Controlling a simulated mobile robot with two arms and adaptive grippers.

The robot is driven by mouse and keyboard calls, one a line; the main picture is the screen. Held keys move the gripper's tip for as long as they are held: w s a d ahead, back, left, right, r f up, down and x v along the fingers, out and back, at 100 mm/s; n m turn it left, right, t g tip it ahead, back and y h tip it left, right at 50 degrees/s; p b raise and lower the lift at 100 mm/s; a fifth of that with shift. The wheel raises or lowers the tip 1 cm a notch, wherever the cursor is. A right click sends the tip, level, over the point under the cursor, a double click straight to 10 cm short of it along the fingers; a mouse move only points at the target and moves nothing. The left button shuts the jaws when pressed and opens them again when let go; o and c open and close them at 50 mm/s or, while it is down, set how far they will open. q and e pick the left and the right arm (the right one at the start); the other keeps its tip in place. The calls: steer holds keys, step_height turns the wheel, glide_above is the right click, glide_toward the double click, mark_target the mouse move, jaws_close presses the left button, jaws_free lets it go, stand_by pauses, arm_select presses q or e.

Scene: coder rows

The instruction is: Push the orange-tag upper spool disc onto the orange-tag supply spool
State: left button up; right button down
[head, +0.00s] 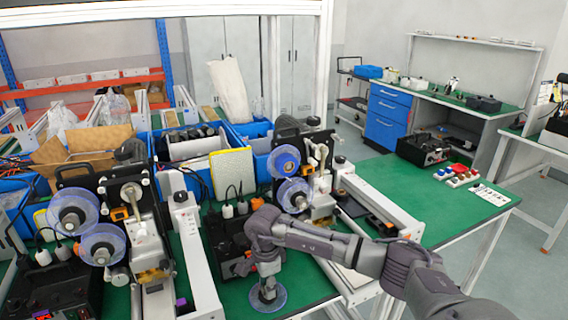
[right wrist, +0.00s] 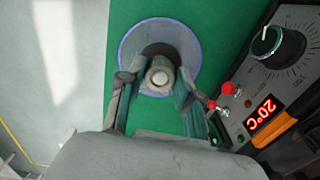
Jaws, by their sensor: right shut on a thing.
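A clear spool disc with a blue rim (head: 276,301) is at the front edge of the green table. It also shows in the right wrist view (right wrist: 187,42), with a dark centre and a pale round knob. My right gripper (head: 267,288) points down over it, its fingers closed around the hub. I cannot tell whether the disc touches the table. Clear discs are mounted upright on the right machine, an upper one (head: 284,161) and a lower one (head: 294,195). The left machine has an upper disc (head: 73,211) and a lower disc (head: 103,244). Small orange parts show on both machines. My left gripper is out of view.
A dark control box with a red 20°C display (right wrist: 262,115) stands close to the right of the disc in the right wrist view. A white rail (head: 197,262) lies left of it. Blue bins (head: 183,148) stand behind. Green tabletop right of the machines is mostly clear.

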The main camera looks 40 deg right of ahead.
steer(key=shift+r+p, duration=1.5)
steer(key=shift+r, duration=1.05)
